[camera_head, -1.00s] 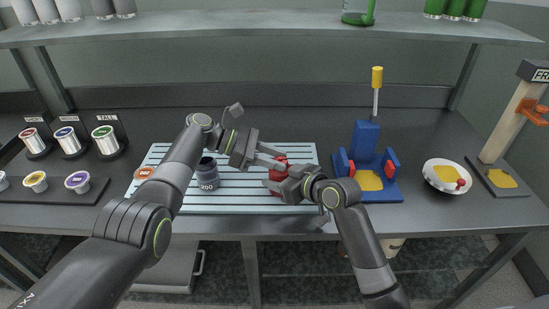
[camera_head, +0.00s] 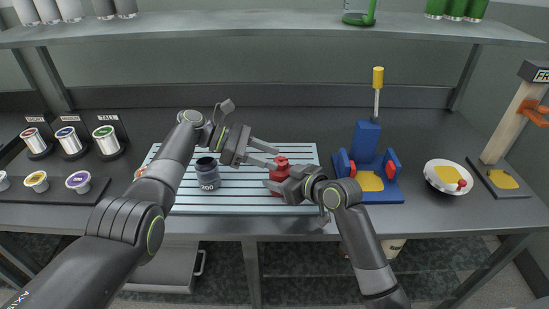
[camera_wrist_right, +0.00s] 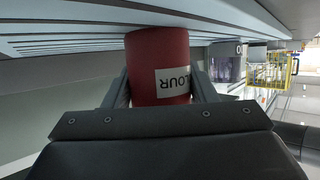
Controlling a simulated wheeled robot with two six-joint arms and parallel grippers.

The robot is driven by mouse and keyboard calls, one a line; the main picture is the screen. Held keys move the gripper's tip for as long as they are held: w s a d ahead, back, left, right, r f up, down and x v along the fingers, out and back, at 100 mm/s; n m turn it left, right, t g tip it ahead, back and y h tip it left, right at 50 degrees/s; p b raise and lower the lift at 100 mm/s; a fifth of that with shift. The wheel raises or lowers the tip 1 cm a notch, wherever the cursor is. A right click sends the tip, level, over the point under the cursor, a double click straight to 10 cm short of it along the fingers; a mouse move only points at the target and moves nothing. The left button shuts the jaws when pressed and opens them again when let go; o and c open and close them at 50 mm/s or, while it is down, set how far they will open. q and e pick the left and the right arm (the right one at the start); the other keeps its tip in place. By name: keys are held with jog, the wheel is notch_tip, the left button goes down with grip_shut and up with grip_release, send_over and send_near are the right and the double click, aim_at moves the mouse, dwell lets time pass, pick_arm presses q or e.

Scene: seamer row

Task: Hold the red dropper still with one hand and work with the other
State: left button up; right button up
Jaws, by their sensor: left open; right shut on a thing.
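The red dropper (camera_head: 281,163) stands upright on the pale slatted mat (camera_head: 240,205). My right gripper (camera_head: 270,188) is shut on its lower body from the right. In the right wrist view the dropper (camera_wrist_right: 158,55) is a red cylinder between the two fingers, with a white label partly reading "LOUR". My left gripper (camera_head: 277,158) is open, its fingertips near the dropper's top from the left. I cannot tell whether they touch it. A dark jar (camera_head: 208,182) marked 200 stands on the mat, left of the dropper.
A blue stand (camera_head: 366,140) with red side pieces and a white bowl (camera_head: 447,172) with yellow contents are to the right. Several cans (camera_head: 70,142) and small tubs (camera_head: 37,181) are at the left. A shelf (camera_head: 260,30) spans above. My left arm mostly hides an orange item at the mat's left.

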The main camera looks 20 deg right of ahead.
pick_arm(q)
jog(key=v, duration=0.9)
jog(key=shift+w+a, duration=0.2)
jog(key=shift+a, duration=0.15)
jog(key=shift+r, duration=0.1)
jog(key=shift+o, duration=1.3)
jog(key=shift+d+r, duration=0.1)
jog(key=shift+d, duration=0.05)
jog(key=s+d+r+t+y, duration=0.2)
jog(key=d+r+t+y, duration=0.1)
jog(key=d+r+y, duration=0.4)
jog(key=shift+y, duration=0.7)
jog(key=x, duration=1.1)
jog(key=shift+s+a+f, duration=0.2)
jog(key=shift+s+f, duration=0.05)
jog(key=c, duration=1)
